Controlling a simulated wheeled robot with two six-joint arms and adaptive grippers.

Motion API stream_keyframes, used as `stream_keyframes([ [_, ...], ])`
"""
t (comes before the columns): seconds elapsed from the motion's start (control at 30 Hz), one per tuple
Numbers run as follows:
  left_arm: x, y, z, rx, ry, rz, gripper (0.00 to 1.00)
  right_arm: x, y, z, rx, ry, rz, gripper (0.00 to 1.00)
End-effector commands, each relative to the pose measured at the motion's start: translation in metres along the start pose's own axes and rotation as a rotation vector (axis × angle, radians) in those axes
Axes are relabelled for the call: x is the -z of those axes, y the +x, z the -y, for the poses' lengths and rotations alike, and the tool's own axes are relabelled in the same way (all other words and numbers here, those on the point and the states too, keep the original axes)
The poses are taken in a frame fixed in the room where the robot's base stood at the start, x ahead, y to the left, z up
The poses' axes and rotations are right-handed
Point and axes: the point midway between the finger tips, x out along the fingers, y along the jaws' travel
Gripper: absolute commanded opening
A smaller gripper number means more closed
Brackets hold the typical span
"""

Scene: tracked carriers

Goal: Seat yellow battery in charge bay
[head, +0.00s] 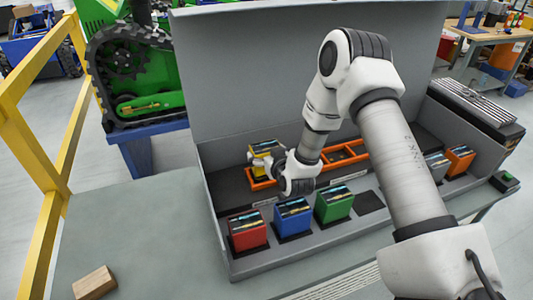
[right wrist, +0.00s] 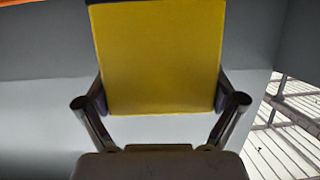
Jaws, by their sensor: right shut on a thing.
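The yellow battery (head: 262,149) is at the back row of the grey station in the head view, over or at the left orange-framed bay (head: 262,184). My right gripper (head: 267,163) is shut on it, and my wrist hides part of the battery and bay. I cannot tell whether its base is in the frame or above it. In the right wrist view the yellow face (right wrist: 160,58) fills the space between the two fingers of my right gripper (right wrist: 160,98). My left gripper is not in view.
Red (head: 248,233), blue (head: 293,217) and green (head: 334,205) batteries stand in the front row, with an empty dark slot (head: 369,202) beside them. Grey and orange batteries (head: 459,160) stand farther right. A wooden block (head: 94,283) lies front left.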

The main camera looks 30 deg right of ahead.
Motion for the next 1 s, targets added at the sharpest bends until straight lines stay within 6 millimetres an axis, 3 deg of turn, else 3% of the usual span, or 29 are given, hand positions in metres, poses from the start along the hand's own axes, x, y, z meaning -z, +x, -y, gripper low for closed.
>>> stream_keyframes([
  [1.0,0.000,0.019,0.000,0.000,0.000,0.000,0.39,-0.021,0.008,0.000,0.000,0.000,-0.004,0.24],
])
